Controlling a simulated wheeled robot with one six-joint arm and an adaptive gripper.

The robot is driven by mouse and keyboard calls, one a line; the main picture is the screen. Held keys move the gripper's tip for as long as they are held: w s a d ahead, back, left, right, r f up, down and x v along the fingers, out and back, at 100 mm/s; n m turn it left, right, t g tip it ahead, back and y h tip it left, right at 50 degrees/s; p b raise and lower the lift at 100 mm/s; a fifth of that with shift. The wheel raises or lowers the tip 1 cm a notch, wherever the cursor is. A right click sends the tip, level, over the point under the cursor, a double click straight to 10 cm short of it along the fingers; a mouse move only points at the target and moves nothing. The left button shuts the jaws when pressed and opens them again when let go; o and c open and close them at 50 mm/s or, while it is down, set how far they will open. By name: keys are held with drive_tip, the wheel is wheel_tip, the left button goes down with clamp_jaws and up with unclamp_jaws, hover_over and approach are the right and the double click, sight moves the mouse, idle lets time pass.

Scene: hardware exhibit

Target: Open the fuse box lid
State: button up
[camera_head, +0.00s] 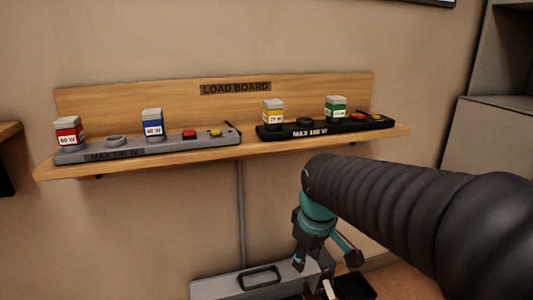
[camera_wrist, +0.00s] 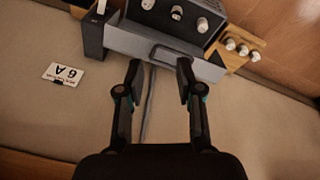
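The fuse box shows in the wrist view as a grey panel with a dark handle (camera_wrist: 172,54) and a dark face (camera_wrist: 195,35) carrying white round fuses. In the head view its grey lid (camera_head: 222,289) and handle (camera_head: 260,278) show at the bottom edge, cut off by the frame. I cannot tell how far the lid is raised. My gripper (camera_wrist: 160,68) is open, its two fingers apart and pointing at the handle, with nothing between them. I cannot tell whether a finger touches the handle. In the head view my gripper (camera_head: 326,262) is right of the handle.
A wooden shelf (camera_head: 330,146) marked LOAD BOARD holds a grey (camera_head: 150,150) and a black panel (camera_head: 325,129) with coloured blocks. A cable (camera_head: 241,205) runs down the wall.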

drive_tip(key=s+d+r+m+t+p, duration=0.1)
drive_tip(key=s+d+m, duration=0.1)
drive_tip(key=s, duration=0.5)
drive_tip(key=s+d+m+t+p, duration=0.1)
drive_tip(key=s+d+m, duration=0.2)
drive_tip(key=s+m, duration=0.2)
drive_tip(key=shift+s+d+r+m+p, duration=0.3)
drive_tip(key=shift+s+r+p, duration=0.1)
drive_tip(key=shift+s, duration=0.75)
drive_tip(key=shift+s+r+t, duration=0.1)
drive_tip(key=shift+r+t, duration=0.2)
drive_tip(key=shift+r, duration=0.05)
drive_tip(key=shift+c, duration=0.5)
drive_tip(key=shift+d+r, duration=0.15)
drive_tip(key=shift+r, duration=0.1)
clamp_jaws()
drive_tip(key=shift+d, duration=0.15)
